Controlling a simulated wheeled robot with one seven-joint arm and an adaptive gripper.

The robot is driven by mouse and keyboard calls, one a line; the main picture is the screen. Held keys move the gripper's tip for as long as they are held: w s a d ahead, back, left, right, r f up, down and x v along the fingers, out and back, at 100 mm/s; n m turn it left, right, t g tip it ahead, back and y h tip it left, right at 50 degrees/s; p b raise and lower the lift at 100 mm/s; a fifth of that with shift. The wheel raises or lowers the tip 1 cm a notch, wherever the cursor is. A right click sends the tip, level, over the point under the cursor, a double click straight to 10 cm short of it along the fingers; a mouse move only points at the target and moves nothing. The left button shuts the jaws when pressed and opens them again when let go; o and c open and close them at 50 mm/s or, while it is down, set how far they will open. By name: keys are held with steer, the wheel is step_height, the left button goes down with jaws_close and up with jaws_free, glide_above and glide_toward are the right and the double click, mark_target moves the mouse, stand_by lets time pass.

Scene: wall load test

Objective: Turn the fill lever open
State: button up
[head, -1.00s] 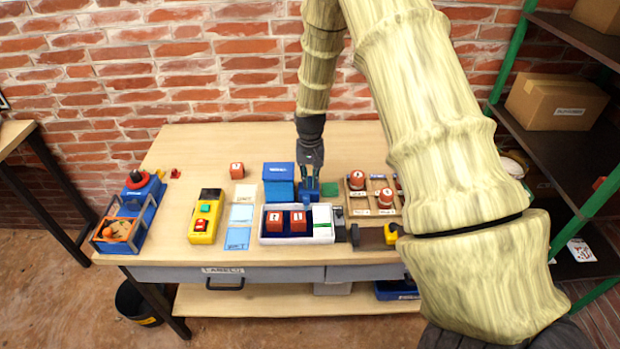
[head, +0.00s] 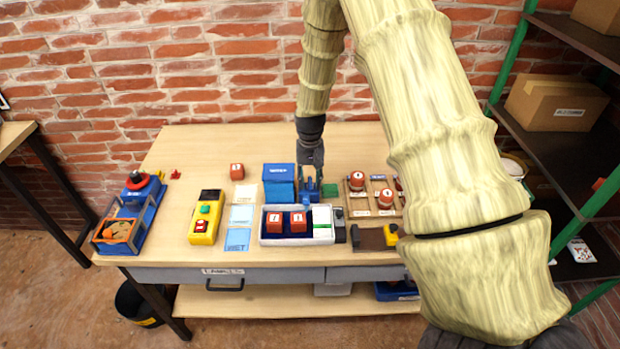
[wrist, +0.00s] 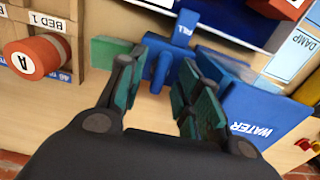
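The blue fill lever (wrist: 161,68) stands on a blue base beside a tag reading FILL (wrist: 186,27) in the wrist view. My gripper (wrist: 154,84) is open, with one green-padded finger on each side of the lever. I cannot tell whether either finger touches it. The blue box marked WATER (wrist: 255,118) is next to the lever, on the right in the wrist view. In the head view my gripper (head: 311,172) points down behind the white tray, beside the blue water box (head: 279,183), and partly hides the lever.
The white tray (head: 263,228) with red blocks stands in front of the lever. Red knobs on a wooden board (head: 371,200) stand to its right, with a green square (head: 329,189) between. A yellow button box (head: 205,218) is to the left.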

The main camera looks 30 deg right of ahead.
mark_target(310, 180)
step_height(310, 180, up, 12)
stand_by(0.6)
stand_by(0.4)
